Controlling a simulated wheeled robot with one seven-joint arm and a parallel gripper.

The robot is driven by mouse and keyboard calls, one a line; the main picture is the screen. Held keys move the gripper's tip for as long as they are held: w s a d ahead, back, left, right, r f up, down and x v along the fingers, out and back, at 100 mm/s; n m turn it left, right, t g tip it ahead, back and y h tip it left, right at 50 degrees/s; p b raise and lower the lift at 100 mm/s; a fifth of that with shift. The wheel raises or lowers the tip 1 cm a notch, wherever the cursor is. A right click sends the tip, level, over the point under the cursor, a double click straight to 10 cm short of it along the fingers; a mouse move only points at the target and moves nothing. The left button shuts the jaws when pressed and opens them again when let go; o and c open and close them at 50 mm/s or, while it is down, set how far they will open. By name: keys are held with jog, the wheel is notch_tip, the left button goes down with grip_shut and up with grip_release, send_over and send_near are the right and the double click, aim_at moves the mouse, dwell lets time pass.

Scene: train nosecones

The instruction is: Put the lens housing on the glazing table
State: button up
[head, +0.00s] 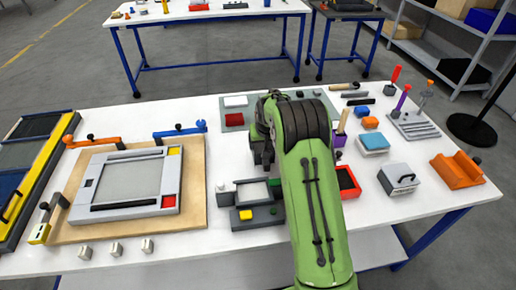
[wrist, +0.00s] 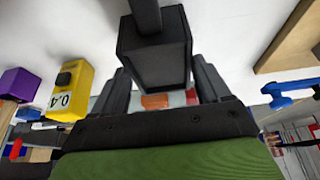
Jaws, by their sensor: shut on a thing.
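My gripper (wrist: 160,85) is shut on a dark grey, boxy, tapered piece with a bar at its top, which appears to be the lens housing (wrist: 153,62). The piece sits between the two black fingers in the wrist view. In the head view my gripper (head: 264,150) is over the middle of the white worktable, partly hidden by my green arm, and the held piece cannot be made out clearly. I cannot tell for sure which surface is the glazing table; a wooden board (head: 196,200) with a grey framed panel (head: 100,172) lies on the left of the white worktable (head: 215,243).
An orange clamp (head: 92,141) and a blue clamp (head: 180,130) stand at the board's back edge. A grey tray fixture (head: 262,217) is below my gripper. Orange, blue and grey parts crowd the right side. Another white table (head: 210,13) stands behind, across a floor gap.

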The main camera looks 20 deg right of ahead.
jog(key=shift+f, duration=1.4)
jog(key=o, duration=1.6)
jog(key=shift+r, duration=0.1)
